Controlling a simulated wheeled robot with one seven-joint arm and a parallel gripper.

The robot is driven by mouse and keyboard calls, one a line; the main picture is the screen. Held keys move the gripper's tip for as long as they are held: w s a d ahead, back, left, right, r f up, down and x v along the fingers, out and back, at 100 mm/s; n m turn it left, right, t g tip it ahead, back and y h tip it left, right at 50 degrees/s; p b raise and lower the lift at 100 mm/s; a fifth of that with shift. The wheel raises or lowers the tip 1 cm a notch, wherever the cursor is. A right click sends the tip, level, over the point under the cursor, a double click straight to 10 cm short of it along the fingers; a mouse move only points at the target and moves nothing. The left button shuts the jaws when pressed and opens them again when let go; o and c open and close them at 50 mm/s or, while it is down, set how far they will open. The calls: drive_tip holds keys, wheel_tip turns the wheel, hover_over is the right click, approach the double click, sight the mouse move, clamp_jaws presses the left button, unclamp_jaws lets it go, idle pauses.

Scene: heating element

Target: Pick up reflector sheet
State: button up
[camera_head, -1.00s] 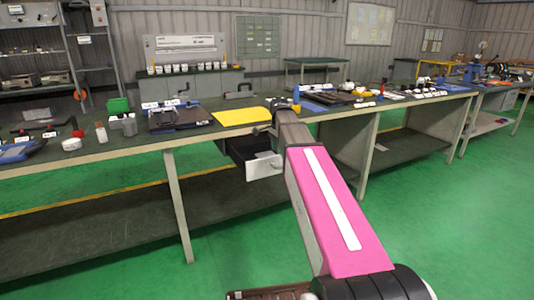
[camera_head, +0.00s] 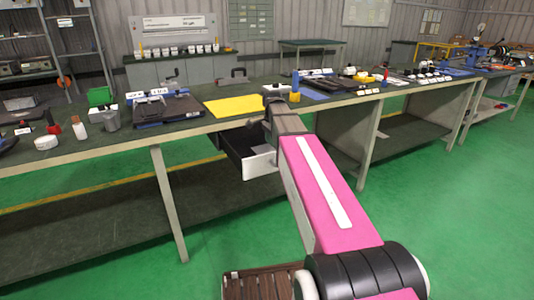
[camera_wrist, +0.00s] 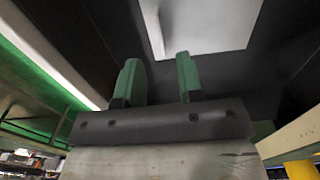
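A pale grey flat sheet (camera_wrist: 205,25), which looks like the reflector sheet, lies in a dark drawer (camera_wrist: 285,20) in the wrist view. In the head view the drawer (camera_head: 260,165) hangs open under the bench's front edge, and a little grey shows inside it. My gripper (camera_wrist: 158,65) has two green fingers held apart with nothing between them. The sheet's near edge appears just beyond the fingertips; I cannot tell whether they touch. In the head view my arm reaches to the drawer, and the fingers cannot be made out.
The long bench carries a yellow sheet (camera_head: 235,106), a dark blue-edged device (camera_head: 165,108), a green box (camera_head: 100,96) and several small tools. The drawer's walls stand close around my gripper. A lower shelf (camera_head: 100,215) runs below the bench.

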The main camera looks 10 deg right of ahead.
sight(266, 150)
drive_tip(key=shift+f, duration=2.9)
clamp_jaws()
